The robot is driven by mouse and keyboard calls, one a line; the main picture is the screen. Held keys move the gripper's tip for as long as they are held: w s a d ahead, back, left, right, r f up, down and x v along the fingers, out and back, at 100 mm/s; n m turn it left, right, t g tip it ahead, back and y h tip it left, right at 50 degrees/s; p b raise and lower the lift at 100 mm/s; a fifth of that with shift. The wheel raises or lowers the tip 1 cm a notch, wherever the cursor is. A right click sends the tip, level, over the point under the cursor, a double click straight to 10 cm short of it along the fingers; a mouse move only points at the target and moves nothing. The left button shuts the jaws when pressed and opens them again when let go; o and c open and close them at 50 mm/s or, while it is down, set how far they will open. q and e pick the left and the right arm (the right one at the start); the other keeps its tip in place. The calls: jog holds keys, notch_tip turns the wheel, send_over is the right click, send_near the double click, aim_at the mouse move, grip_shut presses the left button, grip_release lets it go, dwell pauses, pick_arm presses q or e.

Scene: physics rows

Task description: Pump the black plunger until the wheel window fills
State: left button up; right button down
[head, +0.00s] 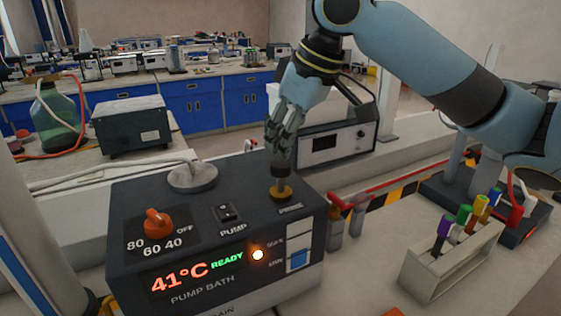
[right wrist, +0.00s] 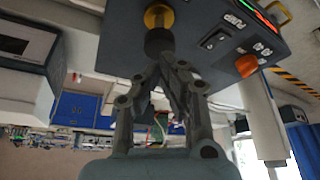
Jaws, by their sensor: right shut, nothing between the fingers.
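The black plunger (head: 280,169) stands upright in a brass collar marked PRIME on top of the dark pump bath (head: 130,205). In the right wrist view the plunger's black knob (right wrist: 159,41) is just beyond my fingertips, below its brass collar (right wrist: 158,17). My right gripper (head: 280,154) points down with its fingers shut and empty, right over the knob; whether they touch it I cannot tell. A small window (head: 299,259) on the front, beside MAX and MIN marks, shows blue; no wheel can be made out in it. My left gripper is out of view.
An orange knob (head: 158,222) and a PUMP switch (head: 227,213) sit on the bath, and its display reads 41°C READY. A rack (head: 432,270) of capped tubes stands at right. A grey instrument (head: 325,143) stands behind the plunger.

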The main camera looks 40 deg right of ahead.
aim_at(281, 163)
jog(key=shift+f, duration=0.2)
jog(key=shift+f+b, duration=0.7)
jog(key=shift+f, duration=0.9)
jog(key=shift+r, duration=0.1)
notch_tip(281, 163, up, 4)
jog(key=p, duration=0.5)
jog(key=shift+f, duration=0.25)
jog(key=shift+f, duration=0.25)
